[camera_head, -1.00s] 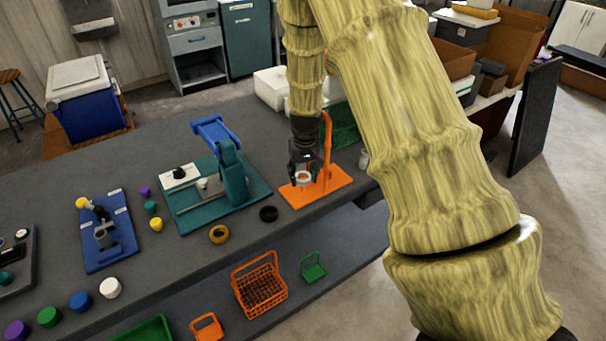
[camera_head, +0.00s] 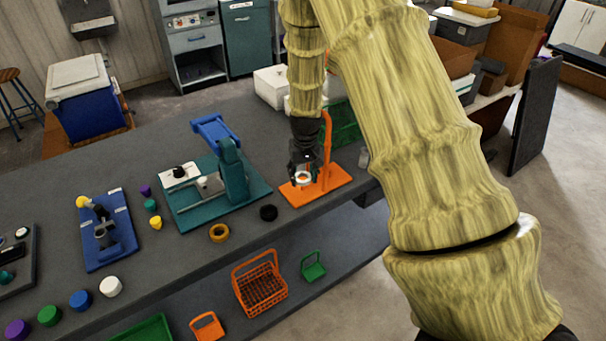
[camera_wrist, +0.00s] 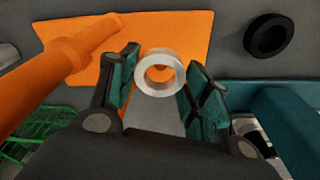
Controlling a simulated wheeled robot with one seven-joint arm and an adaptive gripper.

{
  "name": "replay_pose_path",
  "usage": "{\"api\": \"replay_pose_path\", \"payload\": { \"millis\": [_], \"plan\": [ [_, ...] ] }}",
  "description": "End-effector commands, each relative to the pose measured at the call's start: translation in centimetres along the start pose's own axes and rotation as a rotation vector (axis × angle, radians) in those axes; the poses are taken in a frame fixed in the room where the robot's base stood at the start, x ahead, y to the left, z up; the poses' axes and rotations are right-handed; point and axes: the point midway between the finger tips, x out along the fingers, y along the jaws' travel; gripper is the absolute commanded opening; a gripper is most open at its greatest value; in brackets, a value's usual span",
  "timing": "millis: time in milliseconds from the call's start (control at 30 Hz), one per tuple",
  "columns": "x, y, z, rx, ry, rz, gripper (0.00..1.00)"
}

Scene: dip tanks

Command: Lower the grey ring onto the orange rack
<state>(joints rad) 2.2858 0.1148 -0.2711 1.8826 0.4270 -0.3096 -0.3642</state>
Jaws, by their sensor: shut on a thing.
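The grey ring (camera_head: 303,178) is a pale, shiny short ring held at the fingertips of my gripper (camera_head: 302,171). In the wrist view, the grey ring (camera_wrist: 160,72) sits between the two teal-padded fingers of my gripper (camera_wrist: 160,80), its hole facing the camera. The orange rack has a flat base (camera_head: 337,184) and an upright post with a bent top (camera_head: 327,145). The ring is over the left part of the base, beside the post, not around it. In the wrist view the orange base (camera_wrist: 190,35) lies behind the ring. I cannot tell how small the gap beneath is.
A teal press (camera_head: 233,175) stands further left. A green basket (camera_head: 343,125) is behind the rack. Orange and green baskets sit on the lower shelf.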

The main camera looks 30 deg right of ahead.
Motion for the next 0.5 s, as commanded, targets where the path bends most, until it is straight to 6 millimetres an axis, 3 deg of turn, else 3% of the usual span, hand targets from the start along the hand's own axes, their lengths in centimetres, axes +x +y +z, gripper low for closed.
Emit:
{"api": "replay_pose_path", "payload": {
  "millis": [500],
  "plan": [
    [0.72, -0.01, 0.07, 0.0, 0.0, 0.0, 0.18]
  ]
}}
